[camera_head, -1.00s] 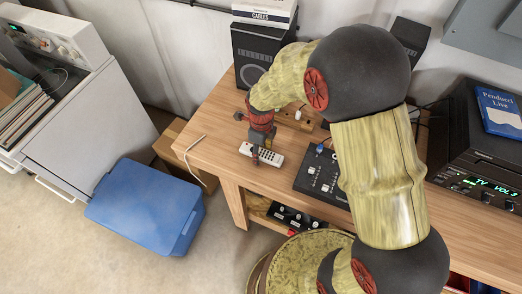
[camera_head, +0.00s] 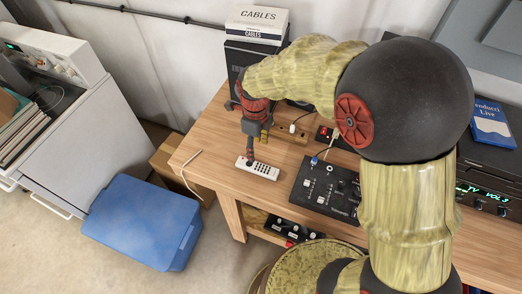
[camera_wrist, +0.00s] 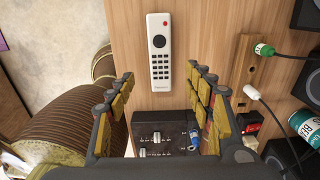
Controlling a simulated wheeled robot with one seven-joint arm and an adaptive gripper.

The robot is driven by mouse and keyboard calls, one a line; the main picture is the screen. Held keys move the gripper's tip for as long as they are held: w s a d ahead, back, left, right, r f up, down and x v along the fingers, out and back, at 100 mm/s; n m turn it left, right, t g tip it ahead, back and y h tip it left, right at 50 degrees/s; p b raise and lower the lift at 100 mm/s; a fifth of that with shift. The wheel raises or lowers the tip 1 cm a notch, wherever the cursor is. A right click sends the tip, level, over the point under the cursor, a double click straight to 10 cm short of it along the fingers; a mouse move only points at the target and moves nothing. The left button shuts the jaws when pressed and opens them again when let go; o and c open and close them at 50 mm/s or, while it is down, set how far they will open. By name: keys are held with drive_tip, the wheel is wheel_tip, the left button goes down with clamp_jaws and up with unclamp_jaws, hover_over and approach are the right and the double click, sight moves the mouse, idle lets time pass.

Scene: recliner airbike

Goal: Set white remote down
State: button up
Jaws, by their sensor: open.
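The white remote (camera_head: 257,168) lies flat on the wooden table (camera_head: 200,140) near its front left part. It also shows in the wrist view (camera_wrist: 159,52), whole and with nothing gripping it, its dark round pad toward the top. My gripper (camera_head: 250,160) is above the table, at the far side of the remote in the head view. In the wrist view my gripper (camera_wrist: 163,88) has its two fingers spread wide and empty, with the remote showing beyond and between the fingertips. No finger visibly touches the remote there.
A black mixer (camera_head: 327,188) lies right of the remote. A wooden strip with plugs and cables (camera_head: 288,134) and a speaker with a cables box (camera_head: 257,22) are behind. A blue bin (camera_head: 140,222) stands on the floor left. Bare tabletop surrounds the remote's left side.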

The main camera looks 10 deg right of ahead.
drive_tip(key=s+d+r+n+t, duration=0.2)
drive_tip(key=s+d+r+n, duration=0.3)
drive_tip(key=s+r+n, duration=0.4)
drive_tip(key=s+d+r+n+t, duration=0.3)
drive_tip(key=s+d+r+n, duration=0.2)
drive_tip(key=s+r+n, duration=0.5)
drive_tip(key=r+n, duration=0.1)
drive_tip(key=n, duration=0.4)
drive_tip(key=shift+r+n+t, duration=0.15)
drive_tip(key=shift+n+t, duration=0.15)
drive_tip(key=shift+n, duration=0.1)
drive_tip(key=shift+d, duration=0.1)
